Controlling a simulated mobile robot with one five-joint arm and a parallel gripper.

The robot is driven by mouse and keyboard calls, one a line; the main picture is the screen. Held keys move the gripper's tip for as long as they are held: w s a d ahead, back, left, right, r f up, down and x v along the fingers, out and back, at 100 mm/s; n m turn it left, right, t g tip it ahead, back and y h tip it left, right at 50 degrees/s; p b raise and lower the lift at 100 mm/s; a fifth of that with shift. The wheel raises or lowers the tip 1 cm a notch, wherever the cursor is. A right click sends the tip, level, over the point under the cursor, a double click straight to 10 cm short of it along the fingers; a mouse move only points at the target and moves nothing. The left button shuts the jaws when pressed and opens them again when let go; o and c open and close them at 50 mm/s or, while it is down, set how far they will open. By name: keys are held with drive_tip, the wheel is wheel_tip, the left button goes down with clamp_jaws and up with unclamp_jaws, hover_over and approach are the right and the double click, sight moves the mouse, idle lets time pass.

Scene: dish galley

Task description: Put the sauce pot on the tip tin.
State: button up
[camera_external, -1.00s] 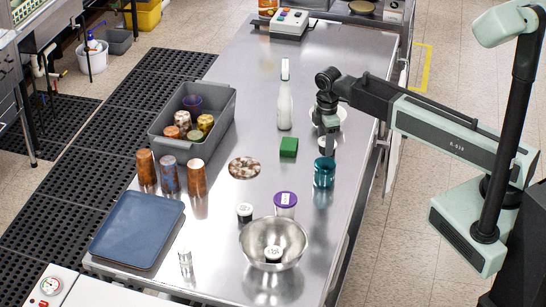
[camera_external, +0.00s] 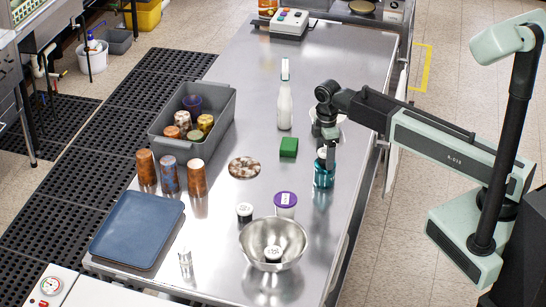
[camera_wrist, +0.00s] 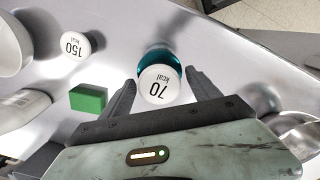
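The sauce pot (camera_wrist: 160,85), which I take to be the small pot with a round white top marked "70 kcal", sits between the fingers of my gripper (camera_wrist: 161,77) in the wrist view. I take the teal tin (camera_external: 324,177) near the right edge of the table to be the tip tin. In the external view the pot is just above or on its top; contact cannot be told. The teal rim (camera_wrist: 150,53) shows behind the pot in the wrist view.
A green block (camera_external: 289,147) lies to the left. Behind it stands a white bottle (camera_external: 285,105). A purple-lidded tub (camera_external: 286,201), a small dark pot (camera_external: 245,213) and a metal bowl (camera_external: 259,233) stand nearer the front. A grey bin (camera_external: 160,130) with cups stands further left.

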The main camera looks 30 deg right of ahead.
sight(325, 152)
wheel_tip(325, 152, up, 12)
drive_tip(key=p, duration=1.2)
drive_tip(key=shift+r, duration=0.15)
drive_tip(key=s+d+m, duration=0.3)
drive_tip(key=d+m, duration=0.5)
drive_tip(key=d, duration=0.4)
drive_tip(key=s+d+m, duration=0.3)
drive_tip(key=d+m, duration=0.4)
drive_tip(key=d, duration=0.5)
drive_tip(key=shift+s+d+m, duration=0.15)
drive_tip(key=shift+m, duration=0.25)
